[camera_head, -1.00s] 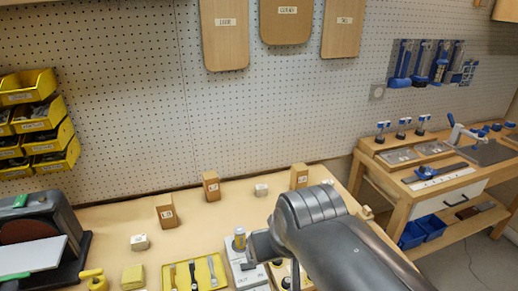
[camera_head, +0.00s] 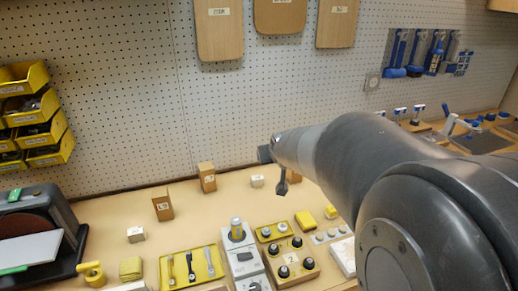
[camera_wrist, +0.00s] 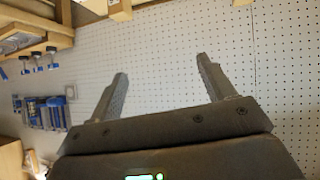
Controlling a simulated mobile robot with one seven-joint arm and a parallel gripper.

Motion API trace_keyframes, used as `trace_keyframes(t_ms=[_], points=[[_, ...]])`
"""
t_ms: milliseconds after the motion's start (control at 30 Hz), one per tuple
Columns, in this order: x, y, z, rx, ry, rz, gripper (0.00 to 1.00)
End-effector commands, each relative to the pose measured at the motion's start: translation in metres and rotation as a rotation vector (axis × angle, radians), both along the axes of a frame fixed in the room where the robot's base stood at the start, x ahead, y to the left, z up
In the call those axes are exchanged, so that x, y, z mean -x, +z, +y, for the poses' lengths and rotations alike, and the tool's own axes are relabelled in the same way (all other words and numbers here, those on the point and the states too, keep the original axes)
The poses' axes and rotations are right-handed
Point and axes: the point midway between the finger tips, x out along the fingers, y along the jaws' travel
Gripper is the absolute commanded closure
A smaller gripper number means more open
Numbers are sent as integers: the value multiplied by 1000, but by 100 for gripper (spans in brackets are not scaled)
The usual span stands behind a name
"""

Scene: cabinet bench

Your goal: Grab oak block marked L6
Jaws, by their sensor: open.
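Upright wooden blocks with small white labels stand along the back of the bench in the head view. One brown block (camera_head: 162,205) is at left and another (camera_head: 207,177) is nearer the middle. A third block (camera_head: 295,176) is mostly hidden behind my gripper. The labels are too small to read, so I cannot tell which is L6. My gripper (camera_head: 273,170) is raised over the back of the bench. In the wrist view my gripper (camera_wrist: 163,66) is open, with nothing between its fingers, facing the pegboard.
A yellow tray with tools (camera_head: 193,268), a grey device (camera_head: 240,255) and a knob box (camera_head: 290,260) fill the front of the bench. Small white blocks (camera_head: 136,234) (camera_head: 257,181) stand among the wooden ones. A sander (camera_head: 35,235) is at left. The pegboard (camera_head: 130,90) closes the back.

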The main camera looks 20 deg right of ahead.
Motion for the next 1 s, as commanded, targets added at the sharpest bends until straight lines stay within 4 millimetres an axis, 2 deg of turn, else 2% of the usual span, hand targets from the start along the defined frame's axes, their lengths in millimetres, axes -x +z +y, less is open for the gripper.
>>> trace_keyframes(t_ms=[33,200,367,500,700,900,1000], points=[[-17,-8,-12,7,-3,-20,25],[-70,-27,-46,29,10,-126,25],[-112,-54,-78,40,34,-222,25],[-140,-82,-105,35,62,-307,25],[-168,-130,-140,11,107,-430,25],[-177,-181,-169,-31,152,-552,25],[-177,-199,-178,-50,169,-599,25]])
